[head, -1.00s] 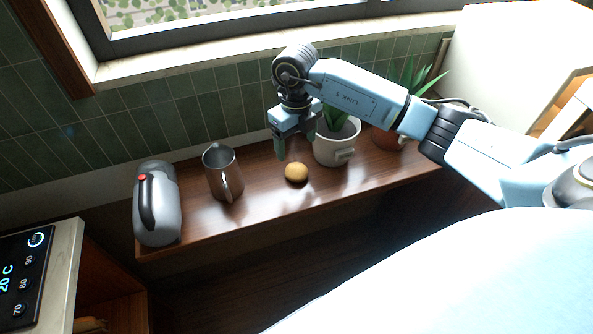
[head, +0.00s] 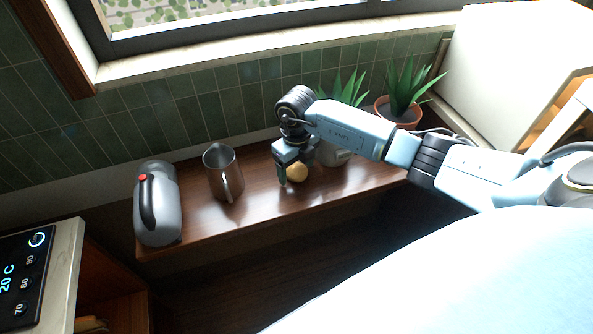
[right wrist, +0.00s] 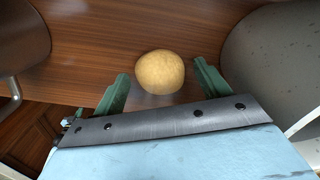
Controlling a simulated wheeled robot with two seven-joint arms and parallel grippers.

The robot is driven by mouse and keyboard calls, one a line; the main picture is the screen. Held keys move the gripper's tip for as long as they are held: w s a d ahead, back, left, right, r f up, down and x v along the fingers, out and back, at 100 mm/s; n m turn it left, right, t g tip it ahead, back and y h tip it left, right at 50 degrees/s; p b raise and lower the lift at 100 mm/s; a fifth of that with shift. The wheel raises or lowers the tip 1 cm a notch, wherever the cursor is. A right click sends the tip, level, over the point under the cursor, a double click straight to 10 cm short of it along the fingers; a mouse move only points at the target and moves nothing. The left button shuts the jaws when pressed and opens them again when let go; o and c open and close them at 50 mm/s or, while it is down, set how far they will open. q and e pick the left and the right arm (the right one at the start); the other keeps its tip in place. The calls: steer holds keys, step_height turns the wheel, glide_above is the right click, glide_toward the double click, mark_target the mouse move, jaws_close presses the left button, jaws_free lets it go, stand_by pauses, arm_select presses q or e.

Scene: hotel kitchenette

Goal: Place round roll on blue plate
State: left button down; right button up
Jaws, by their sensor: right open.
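The round roll (head: 298,172) is small and golden tan and rests on the dark wooden shelf. It also shows in the right wrist view (right wrist: 160,72). My right gripper (head: 293,176) is low over the shelf beside the roll. In the right wrist view its two green fingers (right wrist: 162,82) are open, one to each side of the roll's near edge, with gaps between them and the roll. The roll is not gripped. No blue plate is in view. My left gripper is not in view.
A steel pitcher (head: 223,174) and a grey kettle (head: 160,208) stand on the shelf (head: 258,194) to the left. A potted plant (head: 402,98) is farther right. A tiled wall (head: 200,115) is behind.

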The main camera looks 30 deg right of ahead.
steer(key=c, duration=1.1)
